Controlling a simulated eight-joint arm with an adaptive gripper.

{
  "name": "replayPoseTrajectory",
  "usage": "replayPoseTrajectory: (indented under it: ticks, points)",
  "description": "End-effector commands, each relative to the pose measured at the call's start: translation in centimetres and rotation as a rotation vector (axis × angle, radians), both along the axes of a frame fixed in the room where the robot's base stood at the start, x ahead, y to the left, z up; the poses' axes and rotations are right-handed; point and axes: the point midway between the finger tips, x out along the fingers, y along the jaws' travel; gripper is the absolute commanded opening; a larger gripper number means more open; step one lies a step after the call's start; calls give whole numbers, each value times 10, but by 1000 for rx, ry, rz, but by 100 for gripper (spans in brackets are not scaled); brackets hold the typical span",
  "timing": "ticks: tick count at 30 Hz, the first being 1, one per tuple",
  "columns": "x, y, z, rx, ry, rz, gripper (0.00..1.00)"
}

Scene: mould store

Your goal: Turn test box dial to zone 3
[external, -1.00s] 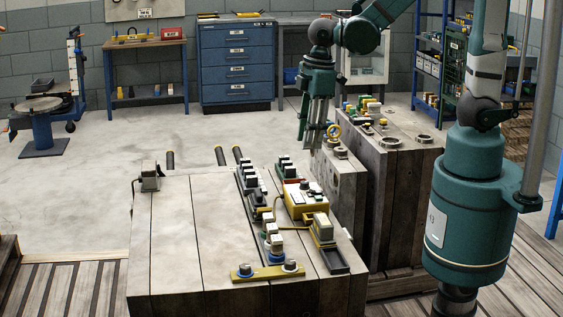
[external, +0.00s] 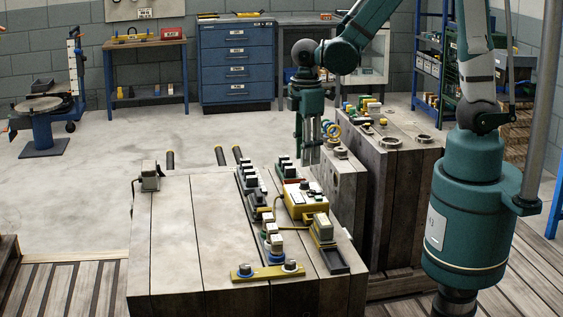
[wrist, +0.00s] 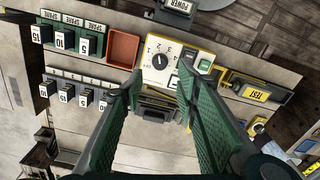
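The test box (external: 305,205) is a yellow box on top of the wooden block. In the wrist view the box (wrist: 190,50) shows a white face with a black dial (wrist: 160,62) and printed zone numbers around it. Which number the dial points at is too small to tell for sure. My gripper (external: 311,161) points down above the block, behind the box and apart from it. In the wrist view my gripper (wrist: 158,84) has its two green fingers spread, with nothing held between them. The fingertips appear near the dial's lower edge but the gap in height is unclear.
Spare weights or plugs (wrist: 63,37) and a red-brown tray (wrist: 123,47) lie left of the box in the wrist view. A yellow unit marked TEST (wrist: 255,90) lies to its right. The block's left top (external: 195,230) is clear.

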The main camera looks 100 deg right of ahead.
Motion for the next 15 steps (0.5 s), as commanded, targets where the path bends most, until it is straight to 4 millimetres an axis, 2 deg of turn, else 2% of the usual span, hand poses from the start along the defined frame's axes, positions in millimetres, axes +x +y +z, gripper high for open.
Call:
replayPoseTrajectory:
  ticks: [8, 15]
  points:
    - [0, 0, -8, 0, 0, 0, 31]
    - [0, 0, -29, 0, 0, 0, 31]
